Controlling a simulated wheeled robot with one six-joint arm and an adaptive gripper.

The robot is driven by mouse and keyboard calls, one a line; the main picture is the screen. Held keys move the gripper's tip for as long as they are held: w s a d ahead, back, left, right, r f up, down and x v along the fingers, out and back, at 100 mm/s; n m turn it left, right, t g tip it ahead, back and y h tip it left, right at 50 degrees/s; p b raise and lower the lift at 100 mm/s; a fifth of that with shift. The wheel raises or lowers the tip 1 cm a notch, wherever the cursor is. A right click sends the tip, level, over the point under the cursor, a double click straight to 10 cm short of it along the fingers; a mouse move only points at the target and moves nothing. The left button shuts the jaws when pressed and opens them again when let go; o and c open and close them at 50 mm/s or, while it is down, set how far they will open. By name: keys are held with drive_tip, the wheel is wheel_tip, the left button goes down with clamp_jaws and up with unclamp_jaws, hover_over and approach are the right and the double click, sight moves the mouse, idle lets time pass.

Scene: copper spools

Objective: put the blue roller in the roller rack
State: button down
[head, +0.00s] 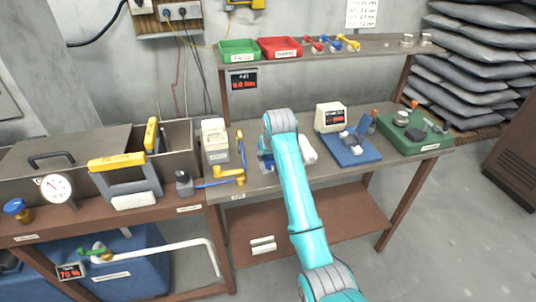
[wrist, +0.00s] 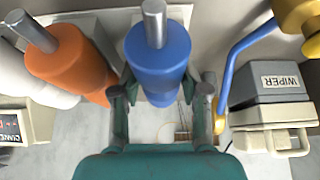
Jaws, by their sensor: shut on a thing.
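The blue roller (wrist: 158,62), with a metal pin at its end, sits between the two fingers of my gripper (wrist: 160,100) in the wrist view. The fingers are shut on it. In the head view my arm hides most of the gripper, and only a small blue patch (head: 265,160) shows at its left. An orange roller (wrist: 68,62) stands close to the left of the blue one in the wrist view. I cannot make out a roller rack for certain; a pale grey surface behind the rollers is mostly covered by them.
A box labelled WIPER (wrist: 272,85) and a blue bar (wrist: 240,55) with yellow ends are close on the right in the wrist view. A white roller (head: 308,150) lies right of my arm on the bench (head: 285,183). A blue-based device (head: 352,152) stands further right.

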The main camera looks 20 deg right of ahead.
drive_tip(key=c, duration=0.5)
unclamp_jaws()
drive_tip(key=v, duration=1.2)
